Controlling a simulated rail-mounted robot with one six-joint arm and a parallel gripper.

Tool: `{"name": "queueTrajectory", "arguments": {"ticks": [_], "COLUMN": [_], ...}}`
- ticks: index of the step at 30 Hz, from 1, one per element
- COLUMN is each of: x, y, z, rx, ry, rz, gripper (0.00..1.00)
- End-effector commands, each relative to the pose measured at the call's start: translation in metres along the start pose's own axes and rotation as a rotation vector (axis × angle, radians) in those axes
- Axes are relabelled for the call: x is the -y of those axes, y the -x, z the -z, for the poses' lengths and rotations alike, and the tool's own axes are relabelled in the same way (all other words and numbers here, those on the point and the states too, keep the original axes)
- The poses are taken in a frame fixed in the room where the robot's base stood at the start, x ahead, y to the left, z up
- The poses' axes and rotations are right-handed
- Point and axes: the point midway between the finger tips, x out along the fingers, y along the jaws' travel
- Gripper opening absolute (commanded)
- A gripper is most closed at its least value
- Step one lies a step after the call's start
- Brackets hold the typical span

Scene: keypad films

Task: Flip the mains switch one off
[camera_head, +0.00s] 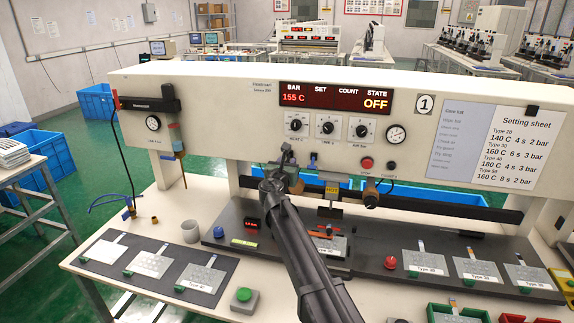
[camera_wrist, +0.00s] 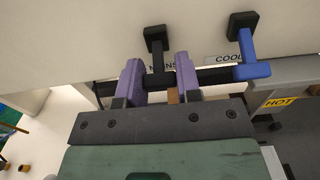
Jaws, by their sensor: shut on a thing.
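The mains switch is a black lever (camera_wrist: 155,42) on the machine's pale front panel, with its MAINS label partly hidden in the wrist view. My gripper (camera_wrist: 160,82) has its two purple fingers on either side of the lever's crossbar and is shut on it. In the head view my gripper (camera_head: 287,160) is at the panel below the dials, and my arm hides much of what lies behind it. The panel display (camera_head: 335,97) reads 155 C, with OFF under STATE.
A blue lever (camera_wrist: 250,58) labelled COOL is close to the right of the mains lever; it also shows in the head view (camera_head: 314,158). A yellow HOT label (camera_wrist: 281,101) is lower right. A red button (camera_head: 366,163) and dials (camera_head: 327,128) are nearby.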

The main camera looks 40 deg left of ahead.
Motion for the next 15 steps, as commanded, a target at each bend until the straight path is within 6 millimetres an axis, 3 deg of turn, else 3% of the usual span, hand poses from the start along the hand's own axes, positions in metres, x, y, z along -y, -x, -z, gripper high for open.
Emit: {"name": "queueTrajectory", "arguments": {"ticks": [7,15], "x": [0.001,0.000], "y": [-0.003,-0.002], "z": [0.011,0.005], "rx": [0.092,0.140], "ry": [0.002,-0.002], "rz": [0.004,0.000], "gripper": [0.08,0.08]}}
